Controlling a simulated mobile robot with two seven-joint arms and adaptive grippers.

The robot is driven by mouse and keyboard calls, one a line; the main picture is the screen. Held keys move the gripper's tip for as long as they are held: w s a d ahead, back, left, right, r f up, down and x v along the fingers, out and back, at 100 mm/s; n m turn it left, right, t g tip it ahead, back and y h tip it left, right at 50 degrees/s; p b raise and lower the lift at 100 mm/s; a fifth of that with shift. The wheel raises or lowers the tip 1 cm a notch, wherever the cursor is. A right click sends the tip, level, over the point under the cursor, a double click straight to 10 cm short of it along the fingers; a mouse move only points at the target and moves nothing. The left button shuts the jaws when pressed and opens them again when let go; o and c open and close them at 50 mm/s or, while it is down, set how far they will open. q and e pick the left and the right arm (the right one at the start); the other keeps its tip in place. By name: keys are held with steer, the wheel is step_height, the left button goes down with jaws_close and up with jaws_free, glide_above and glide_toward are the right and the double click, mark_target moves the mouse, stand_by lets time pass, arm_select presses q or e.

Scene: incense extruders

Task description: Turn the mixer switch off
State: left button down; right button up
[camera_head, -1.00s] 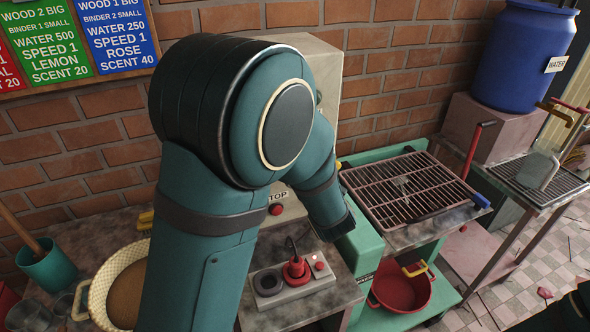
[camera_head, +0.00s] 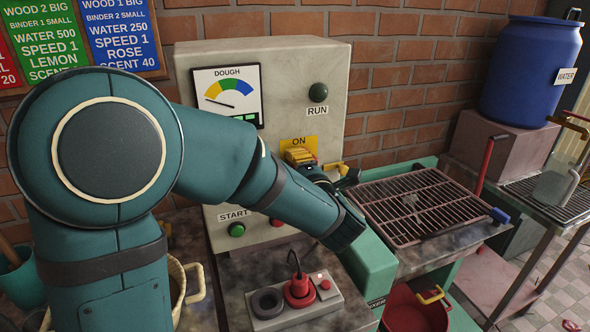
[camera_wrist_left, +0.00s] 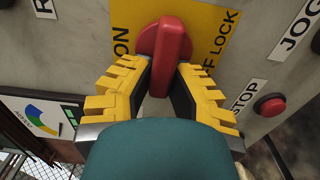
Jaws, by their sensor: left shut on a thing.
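The mixer switch is a red handle (camera_wrist_left: 165,45) on a yellow plate (camera_wrist_left: 215,22) marked ON on one side and OFF LOCK, partly covered, on the other. In the left wrist view the handle stands between the two labels; I cannot tell its exact setting. My left gripper (camera_wrist_left: 162,78) has its yellow-padded fingers on both sides of the handle, shut on it. In the head view the left gripper (camera_head: 317,163) is at the yellow plate (camera_head: 298,143) on the pale mixer cabinet (camera_head: 275,75) and hides the handle. My right gripper is not in view.
The cabinet has a dough gauge (camera_head: 227,93), a dark RUN lamp (camera_head: 319,93), a green START button (camera_head: 237,230) and a red STOP button (camera_wrist_left: 269,105). A control box (camera_head: 325,300) with a red knob is below. A grill rack (camera_head: 425,207) is to the right.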

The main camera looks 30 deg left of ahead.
arm_select(q)
steer(key=shift+r, duration=0.1)
stand_by(0.4)
steer(key=c, duration=0.9)
jaws_free()
steer(key=v, duration=1.2)
